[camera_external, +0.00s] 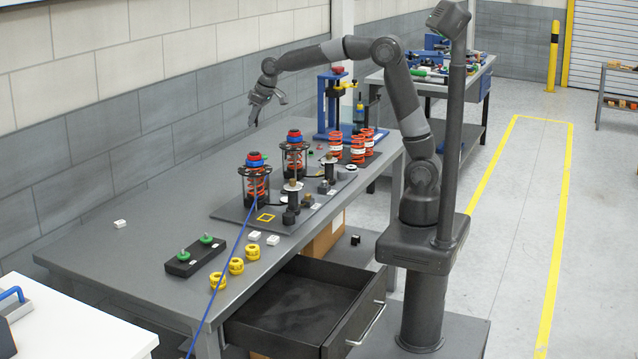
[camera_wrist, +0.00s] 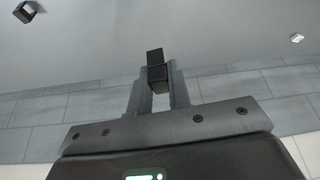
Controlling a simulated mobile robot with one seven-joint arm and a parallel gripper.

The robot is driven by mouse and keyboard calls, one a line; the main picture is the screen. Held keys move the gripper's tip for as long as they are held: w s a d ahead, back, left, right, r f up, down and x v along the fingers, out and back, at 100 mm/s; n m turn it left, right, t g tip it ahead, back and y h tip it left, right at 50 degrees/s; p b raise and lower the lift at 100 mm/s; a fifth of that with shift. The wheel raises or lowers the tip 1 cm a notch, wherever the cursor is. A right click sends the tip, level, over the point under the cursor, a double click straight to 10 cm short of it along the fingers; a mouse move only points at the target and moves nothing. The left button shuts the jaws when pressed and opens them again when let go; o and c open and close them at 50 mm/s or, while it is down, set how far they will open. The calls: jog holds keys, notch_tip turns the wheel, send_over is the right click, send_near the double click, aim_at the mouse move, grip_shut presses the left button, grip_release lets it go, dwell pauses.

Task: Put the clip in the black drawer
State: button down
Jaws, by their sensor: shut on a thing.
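My gripper (camera_external: 257,112) is raised above the far left part of the grey workbench, near the wall. In the wrist view my gripper (camera_wrist: 157,86) is shut on a small black block-like clip (camera_wrist: 155,57), held at the fingertips. The black drawer (camera_external: 297,306) is pulled open under the front of the bench, well below and to the right of my gripper. Its visible floor looks empty.
Spring assemblies (camera_external: 257,180) on a dark plate stand between my gripper and the drawer. Yellow rings (camera_external: 236,266), a black block with green knobs (camera_external: 195,256) and a blue cable (camera_external: 225,275) lie nearer. The bench's left part is mostly clear.

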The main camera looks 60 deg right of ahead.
jog(key=s+a+n+y, duration=0.1)
jog(key=s+a+n, duration=0.15)
jog(key=a, duration=0.65)
jog(key=s+a+n+y, duration=0.1)
jog(key=s+a+n, duration=0.15)
jog(key=a, duration=0.65)
jog(key=n+g+y, duration=0.2)
jog(key=n+g, duration=0.2)
jog(key=n, duration=0.7)
send_over(301, 333)
jog(key=d, duration=0.1)
notch_tip(301, 333, down, 32)
jog(key=shift+d+f, duration=0.1)
jog(key=shift+d, duration=0.05)
jog(key=shift+f, duration=1.9)
jog(key=shift+f, duration=0.1)
